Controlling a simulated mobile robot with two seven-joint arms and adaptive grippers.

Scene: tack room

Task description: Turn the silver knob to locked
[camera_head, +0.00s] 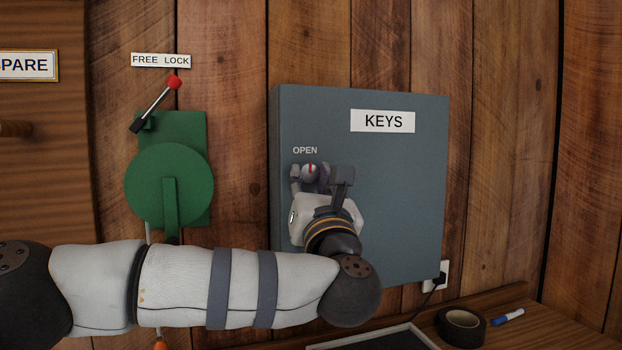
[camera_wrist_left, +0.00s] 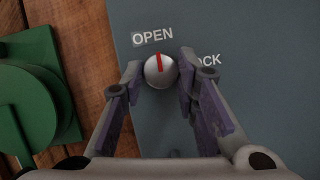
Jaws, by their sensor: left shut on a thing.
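In the left wrist view the knob (camera_wrist_left: 160,71) is round with a red line pointing up, toward the word OPEN (camera_wrist_left: 152,36). To its right are the letters "OCK" (camera_wrist_left: 208,60), the rest hidden by a finger. My left gripper (camera_head: 322,174) reaches the knob from below, and its fingers are shut on the knob's two sides (camera_wrist_left: 158,74). My right gripper is not in view.
A green lever device (camera_head: 170,185) with a red-tipped handle (camera_head: 174,82) under a FREE LOCK sign is on the wood wall to the left. A shelf below holds a dark tape roll (camera_head: 460,326) and a blue marker (camera_head: 508,317). A plug (camera_head: 440,279) sits beside the cabinet.

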